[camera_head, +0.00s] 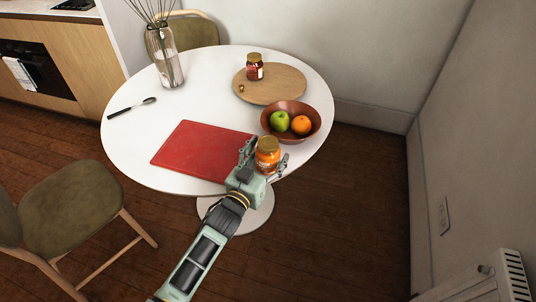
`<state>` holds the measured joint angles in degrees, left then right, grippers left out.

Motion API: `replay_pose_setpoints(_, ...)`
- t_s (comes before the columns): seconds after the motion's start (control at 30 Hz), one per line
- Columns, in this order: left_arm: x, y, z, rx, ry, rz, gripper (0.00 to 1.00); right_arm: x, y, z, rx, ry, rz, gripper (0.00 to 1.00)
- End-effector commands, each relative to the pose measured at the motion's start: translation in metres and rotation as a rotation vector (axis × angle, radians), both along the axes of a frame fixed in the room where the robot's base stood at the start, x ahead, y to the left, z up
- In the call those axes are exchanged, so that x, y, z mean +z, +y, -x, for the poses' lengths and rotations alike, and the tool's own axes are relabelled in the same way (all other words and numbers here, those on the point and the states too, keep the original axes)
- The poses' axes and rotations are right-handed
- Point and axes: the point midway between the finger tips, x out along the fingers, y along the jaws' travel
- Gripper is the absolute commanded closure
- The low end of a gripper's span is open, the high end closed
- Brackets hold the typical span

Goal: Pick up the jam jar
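A jar of orange contents with a gold lid (267,156) stands upright near the front right edge of the round white table (140,150). A second jar, dark red with a gold lid and pale label (254,68), stands on the round wooden board at the back. Which of the two is the jam jar the label does not tell at this size. My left gripper (265,154) comes in from the lower left. Its fingers are spread, one on each side of the orange jar, and it looks open. The jar's lower part is partly hidden by the gripper. My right gripper is out of view.
A brown bowl (292,136) with a green apple (280,121) and an orange (301,125) stands close behind the orange jar. A red cutting board (200,148) lies left of it. A chair (80,205) stands lower left.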

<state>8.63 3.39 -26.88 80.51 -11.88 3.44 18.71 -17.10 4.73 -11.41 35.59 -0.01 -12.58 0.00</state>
Motion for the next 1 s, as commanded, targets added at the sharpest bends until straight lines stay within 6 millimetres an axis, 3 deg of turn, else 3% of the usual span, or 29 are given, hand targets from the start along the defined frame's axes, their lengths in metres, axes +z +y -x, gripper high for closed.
replay_pose_setpoints(0.63,-0.0002,0.0002,0.0002,0.0,0.0,0.0,0.92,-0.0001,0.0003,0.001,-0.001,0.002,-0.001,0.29)
replay_pose_setpoints(1.0,0.0085,-0.0001,-0.0005,-0.001,-0.007,0.002,0.92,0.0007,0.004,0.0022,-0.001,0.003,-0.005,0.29)
